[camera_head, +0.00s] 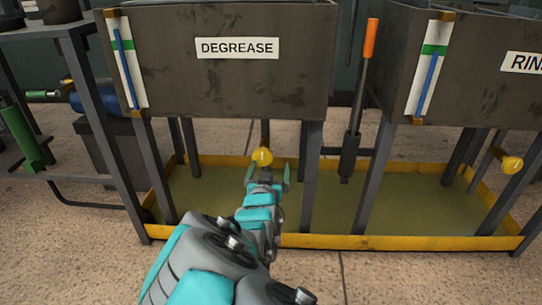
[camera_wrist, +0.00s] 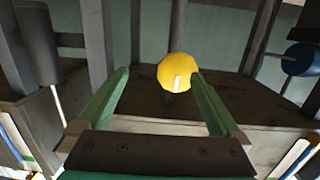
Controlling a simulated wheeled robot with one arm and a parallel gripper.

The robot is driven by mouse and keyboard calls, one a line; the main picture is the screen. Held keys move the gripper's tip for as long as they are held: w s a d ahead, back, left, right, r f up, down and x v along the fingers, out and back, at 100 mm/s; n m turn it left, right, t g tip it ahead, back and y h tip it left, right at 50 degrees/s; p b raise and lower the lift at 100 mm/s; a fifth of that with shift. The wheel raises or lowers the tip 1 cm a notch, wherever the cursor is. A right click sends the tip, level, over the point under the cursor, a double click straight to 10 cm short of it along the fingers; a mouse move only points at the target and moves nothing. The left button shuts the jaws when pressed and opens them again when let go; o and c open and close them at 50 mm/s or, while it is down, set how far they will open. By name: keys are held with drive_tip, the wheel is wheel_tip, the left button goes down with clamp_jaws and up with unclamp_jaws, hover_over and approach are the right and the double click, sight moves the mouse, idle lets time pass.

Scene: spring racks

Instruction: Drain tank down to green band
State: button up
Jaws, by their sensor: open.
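The tank labelled DEGREASE (camera_head: 218,80) stands on dark legs. On its left front edge is a white gauge (camera_head: 134,80) with a green band (camera_head: 122,45) near its top. The gauge's blue column (camera_head: 128,72) reaches slightly above the band. A yellow valve knob (camera_head: 262,156) sits below the tank. My gripper (camera_head: 268,172) is open, with its green fingers on either side of the knob. In the wrist view the knob (camera_wrist: 174,72) lies between the fingertips (camera_wrist: 160,76), nearer the right one; I cannot tell whether they touch.
A second tank (camera_head: 480,85), its label cut off, stands right with its own gauge (camera_head: 429,72) and yellow knob (camera_head: 512,165). An orange-handled tool (camera_head: 369,60) hangs between the tanks. A yellow-rimmed tray (camera_head: 400,243) lies beneath. A dark rack (camera_head: 100,110) stands left.

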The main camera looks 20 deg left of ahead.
sight(264, 151)
drive_tip(key=shift+a+f+n+t+y+b, duration=0.1)
drive_tip(key=shift+a+n+t+y+b, duration=0.4)
drive_tip(key=shift+a, duration=0.65)
drive_tip(key=shift+w+a, duration=0.15)
drive_tip(key=shift+w, duration=0.2)
drive_tip(key=shift+x, duration=3.5)
drive_tip(key=c, duration=1.2)
drive_tip(key=shift+c, duration=0.3)
drive_tip(key=shift+r, duration=0.2)
